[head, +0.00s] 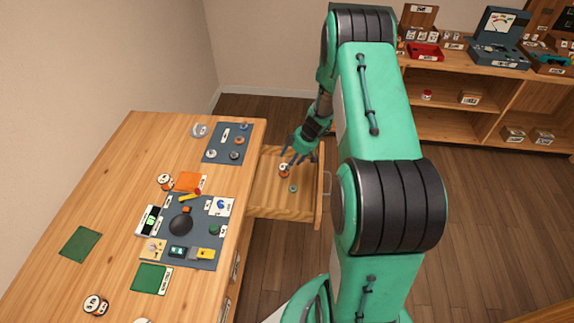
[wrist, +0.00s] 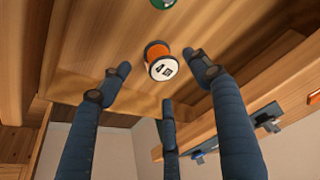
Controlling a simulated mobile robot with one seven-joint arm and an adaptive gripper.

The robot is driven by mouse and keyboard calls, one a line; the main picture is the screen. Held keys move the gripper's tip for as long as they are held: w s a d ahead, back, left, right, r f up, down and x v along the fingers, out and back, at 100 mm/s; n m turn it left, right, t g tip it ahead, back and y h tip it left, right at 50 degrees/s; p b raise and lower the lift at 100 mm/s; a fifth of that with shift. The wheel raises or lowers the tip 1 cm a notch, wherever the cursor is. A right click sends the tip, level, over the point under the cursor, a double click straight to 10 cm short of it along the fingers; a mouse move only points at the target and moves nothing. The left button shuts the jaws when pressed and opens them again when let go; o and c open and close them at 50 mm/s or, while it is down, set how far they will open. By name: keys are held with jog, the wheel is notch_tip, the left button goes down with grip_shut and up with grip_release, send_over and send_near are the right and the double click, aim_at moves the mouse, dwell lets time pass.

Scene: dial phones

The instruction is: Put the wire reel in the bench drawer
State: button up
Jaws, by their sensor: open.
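The bench drawer (head: 262,200) is pulled out from the right side of the bench. A wire reel with an orange winding and a white labelled end (head: 284,170) lies in the drawer; it also shows in the wrist view (wrist: 160,62). A smaller green reel-like piece (head: 292,188) is in the drawer too, cut off at the top of the wrist view (wrist: 161,3). My gripper (head: 297,157) is over the drawer, its three dark fingers (wrist: 163,85) spread open and empty. The orange reel appears between and beyond the fingertips, not gripped.
The wooden bench (head: 105,180) holds a dark mat (head: 188,255) with several small items, plus a second mat (head: 222,155) near the far end. Other labelled reels (head: 96,305) stand on the bench. Shelves (head: 480,90) stand at the back right. Floor is clear beyond the drawer.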

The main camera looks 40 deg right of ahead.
jog(key=p+v, duration=0.1)
jog(key=v, duration=0.6)
dwell(0.5)
jog(key=s+a+r+m, duration=0.1)
jog(key=s+a+r, duration=0.1)
jog(key=a+r, duration=1.05)
jog(key=s+a+r+m, duration=0.15)
jog(key=a+r, duration=0.65)
jog(key=r, duration=0.9)
jog(key=s+a+r+m+h, duration=0.1)
jog(key=s+a+r, duration=0.3)
jog(key=s, duration=0.4)
jog(key=s+a+r+m+t, duration=0.1)
jog(key=s+a+r, duration=0.3)
jog(key=s, duration=0.4)
jog(key=s+a+r+m+t+h, duration=0.1)
jog(key=s+a+r+m, duration=0.1)
jog(key=s+a+r, duration=0.3)
jog(key=s+a, duration=0.1)
jog(key=s, duration=0.2)
jog(key=shift+s+h, duration=0.3)
